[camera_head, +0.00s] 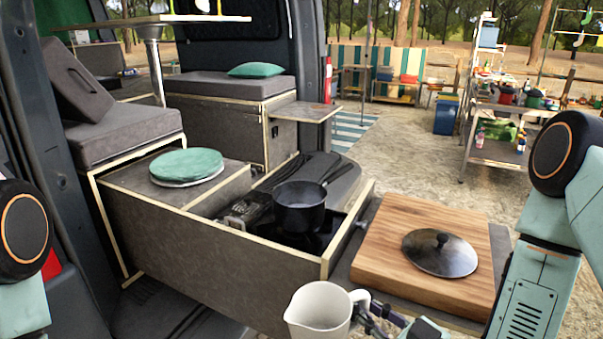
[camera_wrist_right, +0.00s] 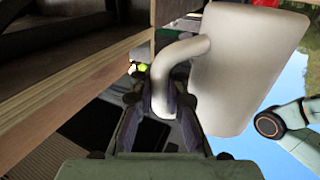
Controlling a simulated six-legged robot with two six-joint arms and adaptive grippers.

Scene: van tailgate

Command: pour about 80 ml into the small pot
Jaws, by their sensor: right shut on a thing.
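The small pot (camera_head: 299,208) is dark, with a long handle pointing back right. It stands open on a stove in the drawer in the head view. My right gripper (camera_head: 372,311) is shut on the handle of a white jug (camera_head: 318,312) at the bottom of the head view. The jug is in front of the drawer, apart from the pot, and looks roughly upright. Its contents cannot be made out. The wrist view shows the jug (camera_wrist_right: 245,65) and its handle between the fingers of my right gripper (camera_wrist_right: 158,100). My left gripper is not in view.
A wooden board (camera_head: 425,245) with a dark round lid (camera_head: 440,252) lies right of the pot. The drawer's front wall (camera_head: 215,270) rises between jug and pot. A green round cushion-like item (camera_head: 186,165) lies on the left box. Open ground lies beyond.

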